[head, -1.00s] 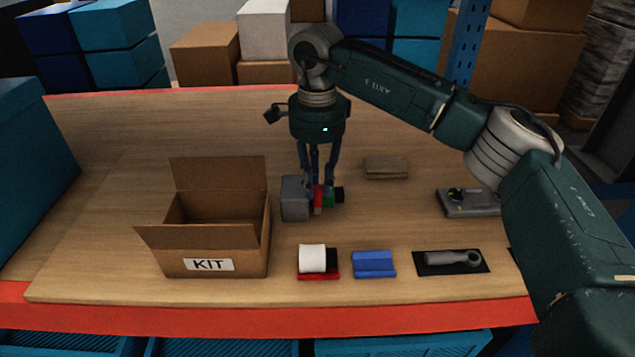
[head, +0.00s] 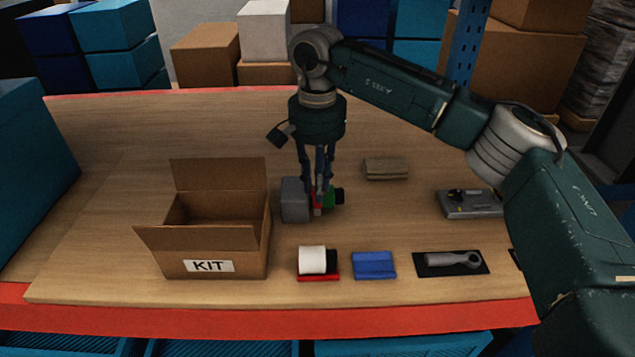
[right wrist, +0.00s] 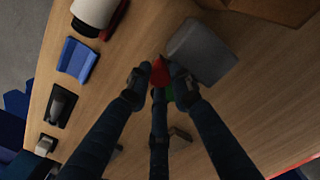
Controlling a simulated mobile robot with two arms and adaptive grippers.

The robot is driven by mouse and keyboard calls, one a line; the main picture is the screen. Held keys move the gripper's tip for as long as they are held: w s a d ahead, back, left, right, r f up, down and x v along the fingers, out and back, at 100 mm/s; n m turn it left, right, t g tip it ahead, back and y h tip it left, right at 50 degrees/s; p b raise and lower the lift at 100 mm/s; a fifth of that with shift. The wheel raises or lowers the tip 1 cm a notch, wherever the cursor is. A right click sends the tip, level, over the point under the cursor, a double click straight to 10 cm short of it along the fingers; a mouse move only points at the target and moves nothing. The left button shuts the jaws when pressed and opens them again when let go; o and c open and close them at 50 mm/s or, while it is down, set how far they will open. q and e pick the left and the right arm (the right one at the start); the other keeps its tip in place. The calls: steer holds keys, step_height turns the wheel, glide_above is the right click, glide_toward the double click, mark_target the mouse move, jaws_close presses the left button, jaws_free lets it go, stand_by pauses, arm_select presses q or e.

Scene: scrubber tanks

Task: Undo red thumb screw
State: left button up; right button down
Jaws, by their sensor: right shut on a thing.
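The red thumb screw (right wrist: 160,72) sits between a grey block (head: 294,199) and a green part (head: 329,199) with a black end (head: 340,195). My right gripper (head: 318,195) points down over it and is shut on the red thumb screw. In the right wrist view the fingers (right wrist: 157,82) close around the red piece from several sides, beside the grey block (right wrist: 203,50). The fingers hide part of the red and green pieces. My left gripper is not in view.
An open cardboard box labelled KIT (head: 208,266) stands to the left. In front lie a white roll on a red base (head: 313,261), a blue holder (head: 374,265) and a grey tool on a black mat (head: 452,260). A brown block (head: 386,168) lies behind.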

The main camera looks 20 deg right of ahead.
steer(key=n, duration=0.4)
steer(key=shift+w+r, duration=0.15)
steer(key=shift+r, duration=0.15)
steer(key=shift+n, duration=1.8)
steer(key=c, duration=1.7)
jaws_free()
steer(key=shift+o, duration=0.8)
steer(key=shift+f, duration=0.15)
